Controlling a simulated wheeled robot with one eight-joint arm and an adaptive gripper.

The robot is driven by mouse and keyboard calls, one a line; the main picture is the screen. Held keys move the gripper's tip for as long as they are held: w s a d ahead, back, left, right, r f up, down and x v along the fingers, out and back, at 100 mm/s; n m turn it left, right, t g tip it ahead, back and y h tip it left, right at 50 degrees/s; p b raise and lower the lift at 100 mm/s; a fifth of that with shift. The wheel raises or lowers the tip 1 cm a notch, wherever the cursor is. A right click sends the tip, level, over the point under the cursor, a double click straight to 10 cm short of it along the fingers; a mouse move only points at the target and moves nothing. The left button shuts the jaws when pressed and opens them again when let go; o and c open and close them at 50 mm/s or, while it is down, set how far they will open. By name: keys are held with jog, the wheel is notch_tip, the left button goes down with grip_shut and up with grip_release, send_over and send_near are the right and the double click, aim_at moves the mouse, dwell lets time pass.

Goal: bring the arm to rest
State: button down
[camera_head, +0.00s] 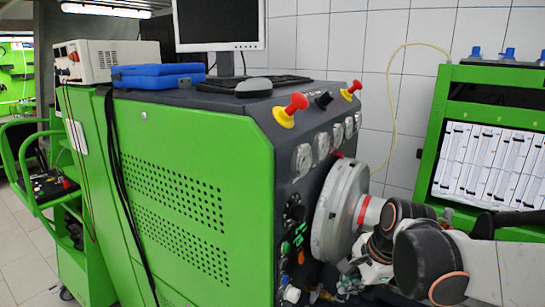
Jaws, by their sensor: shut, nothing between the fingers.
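My arm (433,262) is at the lower right, folded, with dark rounded joint caps, orange rings and white links. It comes in from the right edge and lies in front of the wall and the lower right part of the testbench. I cannot make out my gripper or its fingers. Small pale and dark parts crowd between the arm and the bench's round grey disc, and I cannot tell what they are. I cannot tell whether the arm touches the disc.
The green testbench (185,190) fills the middle, with gauges, red and yellow knobs (290,110) and the disc (335,212) on its right face. A monitor, a keyboard and a blue case (158,77) are on top. A green cabinet (434,125) stands right.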

jog(key=s+d+r+n+t+h+b, duration=0.1)
jog(key=s+r+n+t+h, duration=0.1)
jog(key=s+n, duration=1.2)
jog(key=shift+d+r+n+t+b, duration=0.35)
jog(key=shift+r+n+t, duration=0.3)
jog(key=shift+n, duration=0.25)
jog(key=shift+f, duration=0.15)
dwell(0.5)
